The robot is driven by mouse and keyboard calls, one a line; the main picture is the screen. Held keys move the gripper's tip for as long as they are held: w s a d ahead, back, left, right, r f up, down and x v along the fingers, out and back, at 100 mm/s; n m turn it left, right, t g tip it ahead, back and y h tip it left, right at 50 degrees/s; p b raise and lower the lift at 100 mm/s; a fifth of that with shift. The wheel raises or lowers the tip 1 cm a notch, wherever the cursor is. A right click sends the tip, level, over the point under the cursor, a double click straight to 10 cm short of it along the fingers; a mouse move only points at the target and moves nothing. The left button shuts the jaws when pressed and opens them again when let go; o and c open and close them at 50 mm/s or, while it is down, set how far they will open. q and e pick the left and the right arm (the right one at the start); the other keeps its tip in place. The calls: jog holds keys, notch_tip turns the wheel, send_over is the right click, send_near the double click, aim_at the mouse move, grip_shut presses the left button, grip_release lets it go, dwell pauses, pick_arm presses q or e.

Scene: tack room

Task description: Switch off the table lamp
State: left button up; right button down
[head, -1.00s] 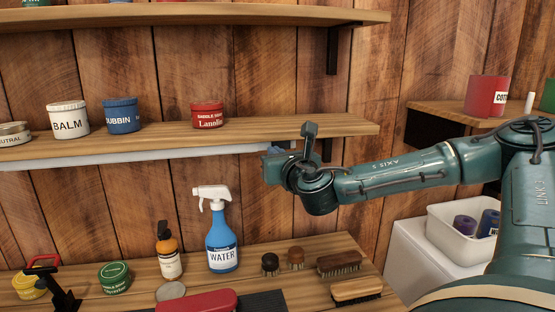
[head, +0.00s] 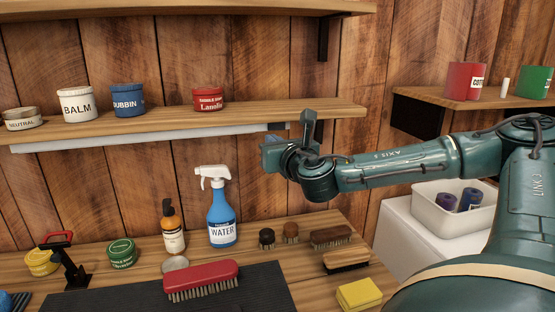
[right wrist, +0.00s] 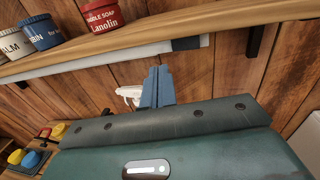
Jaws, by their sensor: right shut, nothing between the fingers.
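No lamp standing on the table is in view. A long pale light bar (head: 150,138) with a dark end piece (head: 278,127) is fixed under the middle shelf; I cannot tell whether it is lit. It also shows in the right wrist view (right wrist: 110,58), with its dark end (right wrist: 186,43). My right gripper (head: 268,152) is just below the bar's right end in the head view. Its blue fingers also show in the right wrist view (right wrist: 157,86), shut and empty, pointing toward the wall below the bar. Contact with the bar is not visible. My left gripper is out of view.
The middle shelf (head: 200,124) holds several tins. On the bench stand a blue spray bottle (head: 221,215), an amber bottle (head: 172,230), several brushes, a red brush (head: 202,279) on a dark mat and a yellow sponge (head: 359,294). A white bin (head: 452,208) stands at right.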

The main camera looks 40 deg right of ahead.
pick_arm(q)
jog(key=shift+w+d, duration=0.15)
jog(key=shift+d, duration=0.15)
pick_arm(e)
jog(key=s+a, duration=0.4)
jog(key=s, duration=0.2)
jog(key=shift+s+a+f, duration=0.15)
jog(key=shift+a, duration=0.05)
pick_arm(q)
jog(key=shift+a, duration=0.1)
